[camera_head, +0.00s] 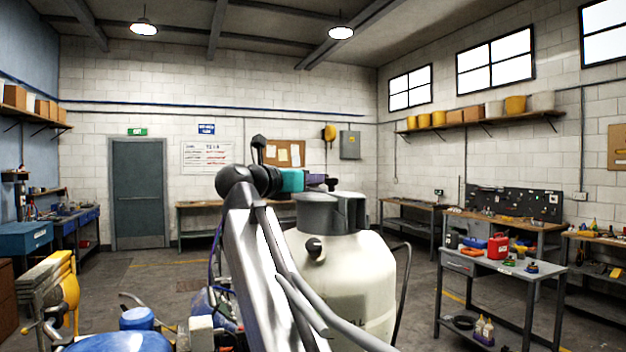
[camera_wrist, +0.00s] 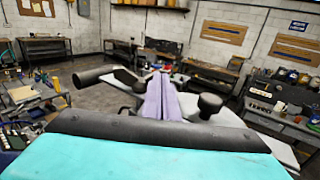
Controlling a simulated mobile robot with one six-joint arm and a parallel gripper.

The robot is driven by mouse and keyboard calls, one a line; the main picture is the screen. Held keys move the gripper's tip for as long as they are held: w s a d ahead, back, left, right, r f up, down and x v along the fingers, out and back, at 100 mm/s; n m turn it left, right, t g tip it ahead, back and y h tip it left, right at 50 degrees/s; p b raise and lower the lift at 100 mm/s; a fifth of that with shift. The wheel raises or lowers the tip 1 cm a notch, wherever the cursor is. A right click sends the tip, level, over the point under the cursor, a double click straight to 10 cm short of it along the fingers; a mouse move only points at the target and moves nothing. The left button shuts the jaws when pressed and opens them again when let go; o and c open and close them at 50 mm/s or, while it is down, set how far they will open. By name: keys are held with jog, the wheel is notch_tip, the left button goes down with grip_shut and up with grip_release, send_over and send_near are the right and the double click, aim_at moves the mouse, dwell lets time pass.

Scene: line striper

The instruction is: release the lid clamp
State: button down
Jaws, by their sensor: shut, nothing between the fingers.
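The cream tank (camera_head: 345,280) stands right of centre in the head view, with a grey lid part (camera_head: 330,212) on top and a black knob (camera_head: 314,247) on its front. My gripper (camera_head: 322,182) is above the tank's top, by the lid part; I cannot tell whether it touches. In the wrist view my gripper's purple fingers (camera_wrist: 160,80) are together, with nothing seen between them. A black knob (camera_wrist: 210,103) stands right of the fingers and a dark bar (camera_wrist: 95,75) lies to their left. I cannot tell for certain which part is the lid clamp; my arm hides part of the tank.
A grey cart (camera_head: 500,262) with a red can (camera_head: 498,246) stands to the right. A yellow machine part (camera_head: 65,285) and a blue rounded part (camera_head: 115,342) are at lower left. Workbenches line the walls. Open floor lies between the tank and the cart.

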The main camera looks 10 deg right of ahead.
jog(key=shift+s, duration=0.1)
jog(key=shift+s+a, duration=0.3)
jog(key=shift+s, duration=0.05)
jog(key=s+a+b, duration=0.3)
jog(key=s+a, duration=0.4)
jog(key=s, duration=0.3)
jog(key=shift+s+a, duration=0.25)
jog(key=shift+a, duration=0.15)
